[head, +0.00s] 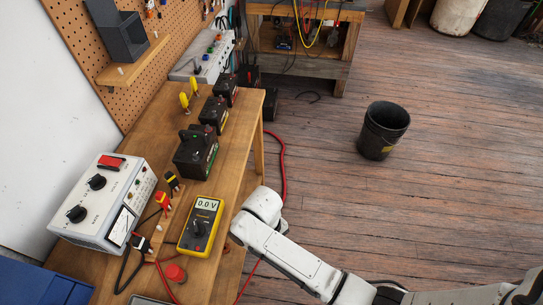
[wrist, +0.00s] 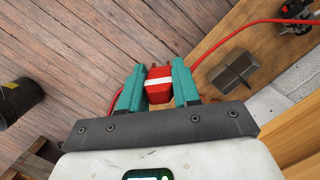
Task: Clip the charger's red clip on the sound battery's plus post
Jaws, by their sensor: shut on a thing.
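My gripper (wrist: 159,88) is shut on a red clip with a white band (wrist: 158,84) in the wrist view; a red cable trails to both sides of it. The head view shows my arm at the right of the bench, but not the gripper or this clip. Several dark batteries stand in a row on the bench, the nearest (head: 196,152) the largest, then a middle one (head: 213,116) and a farther one (head: 225,90). Their posts are too small to make out, and I cannot tell which is sound. The white charger (head: 103,203) stands at the left.
A yellow multimeter (head: 202,226) reading 0.0 V lies near the bench's right edge. Red and black leads crowd the near bench. Yellow-handled tools (head: 184,101) stand by the batteries. A black bucket (head: 383,131) is on the floor; the floor around it is clear.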

